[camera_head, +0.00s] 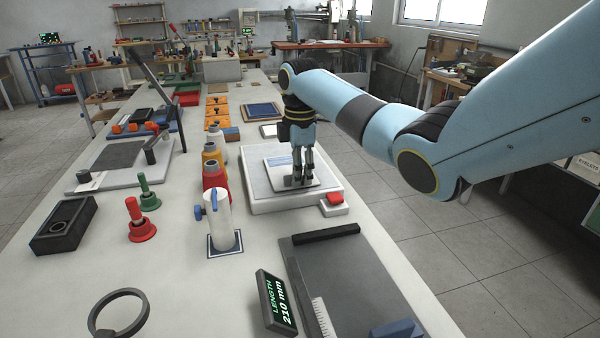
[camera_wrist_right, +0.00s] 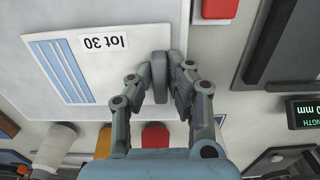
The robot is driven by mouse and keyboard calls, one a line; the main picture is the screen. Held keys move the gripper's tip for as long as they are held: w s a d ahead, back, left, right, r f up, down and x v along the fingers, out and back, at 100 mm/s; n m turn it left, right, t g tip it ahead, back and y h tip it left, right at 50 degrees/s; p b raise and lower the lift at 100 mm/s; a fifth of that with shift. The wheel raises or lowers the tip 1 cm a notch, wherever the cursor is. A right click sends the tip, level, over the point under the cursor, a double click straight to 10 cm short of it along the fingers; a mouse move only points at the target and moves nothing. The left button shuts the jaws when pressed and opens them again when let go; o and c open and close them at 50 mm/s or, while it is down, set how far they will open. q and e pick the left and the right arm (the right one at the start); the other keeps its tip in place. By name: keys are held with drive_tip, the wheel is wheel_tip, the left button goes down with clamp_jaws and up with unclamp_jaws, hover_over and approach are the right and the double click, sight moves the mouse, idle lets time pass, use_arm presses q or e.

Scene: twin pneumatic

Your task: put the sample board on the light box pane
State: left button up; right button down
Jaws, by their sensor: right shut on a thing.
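The sample board is a white plate with blue stripes (camera_head: 279,161); in the right wrist view the board (camera_wrist_right: 110,72) shows its "lot 30" label. The light box (camera_head: 262,205) is a low white box on the bench, and the board is over its top face. My right gripper (camera_head: 302,182) points down at the board's right part. In the right wrist view the gripper (camera_wrist_right: 160,78) is shut on the board's grey upright grip. The board looks level; I cannot tell whether it touches the pane, which it largely covers. My left gripper is out of view.
A red button (camera_head: 334,197) sits at the light box's front right corner. Left of the box stand a white cylinder with a blue knob (camera_head: 222,220) and red and yellow bottles (camera_head: 213,175). A dark plate with a ruler (camera_head: 350,280) and a length display (camera_head: 276,302) are in front.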

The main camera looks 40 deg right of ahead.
drive_tip(key=shift+f, duration=0.15)
drive_tip(key=c, duration=1.3)
unclamp_jaws()
drive_tip(key=shift+o, duration=0.2)
wheel_tip(320, 180, up, 12)
